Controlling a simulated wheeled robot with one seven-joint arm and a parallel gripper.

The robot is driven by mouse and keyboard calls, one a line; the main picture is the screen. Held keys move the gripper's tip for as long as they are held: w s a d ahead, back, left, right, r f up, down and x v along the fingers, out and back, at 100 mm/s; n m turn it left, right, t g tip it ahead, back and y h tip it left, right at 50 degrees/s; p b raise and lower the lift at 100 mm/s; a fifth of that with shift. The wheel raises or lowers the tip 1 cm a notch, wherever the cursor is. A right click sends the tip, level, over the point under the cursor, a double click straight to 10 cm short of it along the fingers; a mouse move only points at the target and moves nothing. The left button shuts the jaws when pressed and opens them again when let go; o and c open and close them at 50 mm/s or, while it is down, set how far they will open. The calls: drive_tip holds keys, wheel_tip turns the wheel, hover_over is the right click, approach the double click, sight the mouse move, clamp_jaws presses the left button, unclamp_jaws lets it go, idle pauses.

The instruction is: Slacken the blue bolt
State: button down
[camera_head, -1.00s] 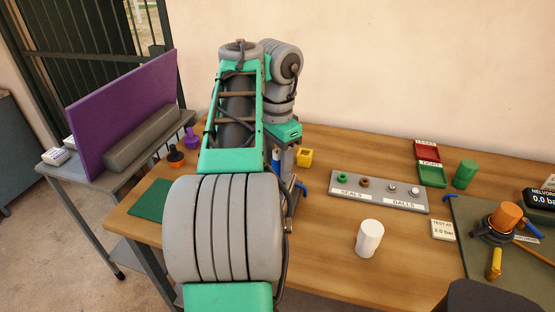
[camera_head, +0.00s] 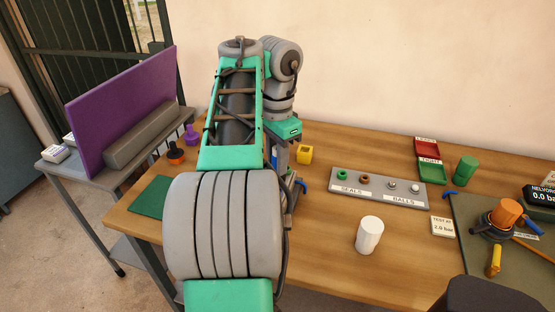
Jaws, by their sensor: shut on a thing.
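My gripper (camera_head: 290,195) points down over the bench, mostly hidden behind my arm. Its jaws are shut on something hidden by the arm. A small blue part (camera_head: 275,157) shows upright beside my wrist; I cannot tell whether it is the blue bolt. A curved blue piece (camera_head: 301,185) sticks out just right of the gripper and looks like the blue hook (camera_head: 450,194) on the dark mat at the right. No bolt shows clearly.
A yellow block (camera_head: 305,154), a grey SEALS and BALLS rack (camera_head: 378,201) and a white cylinder (camera_head: 369,235) stand on the wooden bench (camera_head: 325,255). A fixture with an orange cap (camera_head: 505,213) is at the right. A purple panel (camera_head: 125,110) stands on a side table.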

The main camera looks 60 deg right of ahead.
drive_tip(key=shift+n+b, duration=0.4)
drive_tip(key=shift+n, duration=1.3)
drive_tip(key=shift+n, duration=1.1)
drive_tip(key=shift+n, duration=0.9)
drive_tip(key=c, duration=1.1)
unclamp_jaws()
